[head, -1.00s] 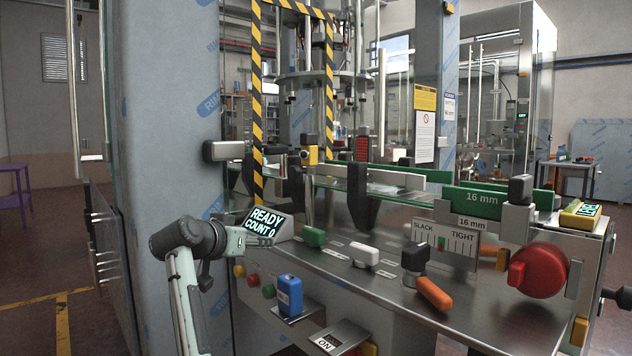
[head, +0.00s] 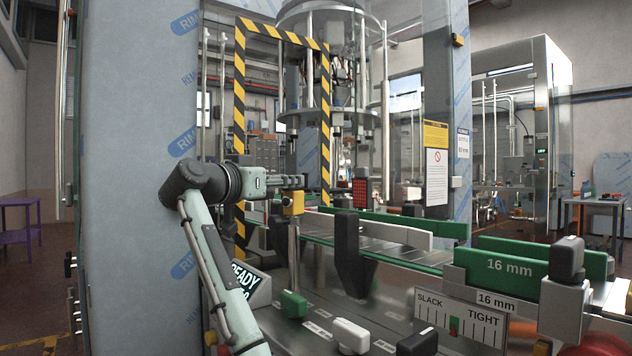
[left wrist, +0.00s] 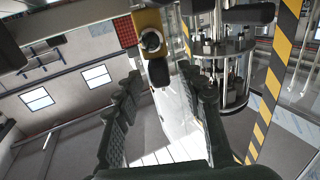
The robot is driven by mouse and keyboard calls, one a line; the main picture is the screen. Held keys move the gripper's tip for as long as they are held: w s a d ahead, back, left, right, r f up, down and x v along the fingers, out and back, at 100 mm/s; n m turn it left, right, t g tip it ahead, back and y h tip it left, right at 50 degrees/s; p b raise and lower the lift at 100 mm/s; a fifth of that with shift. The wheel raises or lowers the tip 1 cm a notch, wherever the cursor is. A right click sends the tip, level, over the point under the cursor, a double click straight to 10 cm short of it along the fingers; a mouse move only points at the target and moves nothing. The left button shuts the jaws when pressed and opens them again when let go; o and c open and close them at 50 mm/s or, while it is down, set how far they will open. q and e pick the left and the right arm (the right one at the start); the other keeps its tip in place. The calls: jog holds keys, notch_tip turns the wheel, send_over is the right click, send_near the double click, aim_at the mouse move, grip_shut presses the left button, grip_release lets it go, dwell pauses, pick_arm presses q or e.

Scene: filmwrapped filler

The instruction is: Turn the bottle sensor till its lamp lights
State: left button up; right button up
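The bottle sensor is a yellow block (head: 293,203) on a thin metal post beside the conveyor. In the left wrist view its yellow body (left wrist: 147,22) shows a round dark ring and a black knob (left wrist: 159,73). My left gripper (head: 298,182) is at the sensor's top, just above the yellow block in the head view. In the left wrist view my left gripper's fingers (left wrist: 160,76) are apart, with the knob between or just beyond the tips and no clear contact. No lit lamp can be made out on the sensor. My right gripper is out of view.
A red reflector panel (head: 360,193) stands across the conveyor (head: 385,256). A black bracket (head: 352,255) is right of the sensor post. A striped yellow-black frame (head: 239,130) stands behind my gripper. Green (head: 293,304) and white (head: 350,335) handles sit on the deck below.

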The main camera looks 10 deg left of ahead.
pick_arm(q)
jog(key=shift+w+d+r, duration=0.15)
jog(key=shift+w+r, duration=0.05)
jog(key=shift+w, duration=0.35)
jog(key=p+x, duration=0.1)
jog(key=x, duration=0.4)
jog(key=shift+w+d+p, duration=0.1)
jog(key=shift+w+p, duration=0.25)
jog(key=shift+w+d, duration=0.1)
jog(key=shift+w, duration=0.3)
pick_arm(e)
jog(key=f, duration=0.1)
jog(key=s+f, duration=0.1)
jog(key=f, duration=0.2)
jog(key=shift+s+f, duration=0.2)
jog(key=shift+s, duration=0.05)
pick_arm(q)
jog(key=shift+c, duration=0.4)
grip_shut()
